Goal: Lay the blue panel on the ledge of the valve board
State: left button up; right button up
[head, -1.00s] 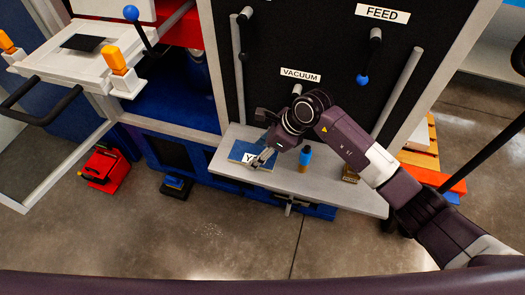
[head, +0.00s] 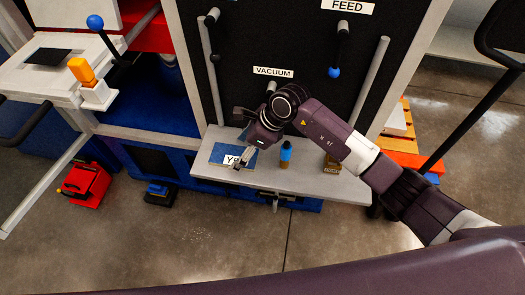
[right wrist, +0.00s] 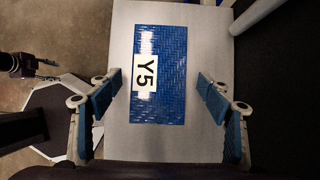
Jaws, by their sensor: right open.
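The blue panel (head: 220,152), with a woven look and a white Y5 label, lies flat on the pale grey ledge (head: 318,186) of the black valve board (head: 285,40). It also shows in the right wrist view (right wrist: 172,50), whole and apart from the fingers. My right gripper (head: 238,164) is over the panel's right part in the head view. In the right wrist view my right gripper (right wrist: 159,82) is open, its blue-padded fingers spread to either side of the panel, holding nothing. What looks like my left gripper shows dark at the left edge there; its jaws are unclear.
A blue-capped bottle (head: 285,155) stands on the ledge right of the panel, with a small brass-coloured block (head: 331,164) further right. A red box (head: 86,184) and a small blue-black item (head: 160,193) are on the floor.

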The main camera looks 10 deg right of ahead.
aim_at(282, 156)
pick_arm(q)
jog(key=shift+a+r, duration=0.1)
jog(key=shift+r, duration=0.25)
pick_arm(e)
jog(key=s+d, duration=0.1)
jog(key=d, duration=0.3)
jog(key=s+d, duration=0.1)
jog(key=d, duration=0.2)
jog(key=s+d, duration=0.1)
jog(key=d, duration=0.3)
jog(key=shift+s+d+r, duration=0.25)
jog(key=shift+s+d, duration=0.1)
jog(key=shift+s, duration=0.05)
